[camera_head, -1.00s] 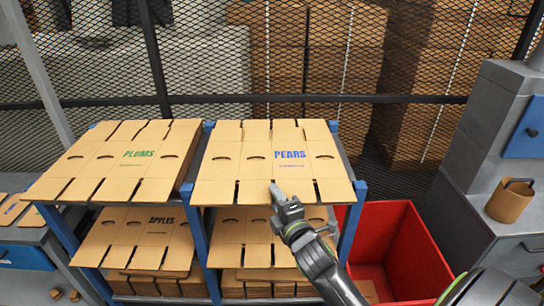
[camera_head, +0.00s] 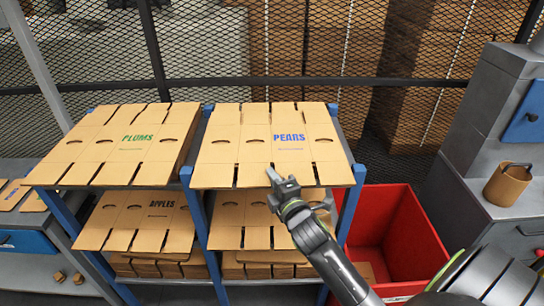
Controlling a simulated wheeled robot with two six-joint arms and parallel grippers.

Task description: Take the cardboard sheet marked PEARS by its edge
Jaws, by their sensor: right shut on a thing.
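The cardboard sheet marked PEARS (camera_head: 229,151) in blue lies flat on top of the right-hand shelf unit, with slots and hand holes cut in it. My right gripper (camera_head: 282,179) is at the sheet's front edge, right of its middle, and is shut on that edge. One finger shows above the sheet; what is below it is hidden. My left gripper is not in view.
A PLUMS sheet (camera_head: 108,150) lies on the left shelf top, an APPLES sheet (camera_head: 130,222) below it. More sheets (camera_head: 229,236) fill the lower right shelf. A red bin (camera_head: 400,235) stands right of the rack, before a grey machine (camera_head: 482,125). A mesh fence stands behind.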

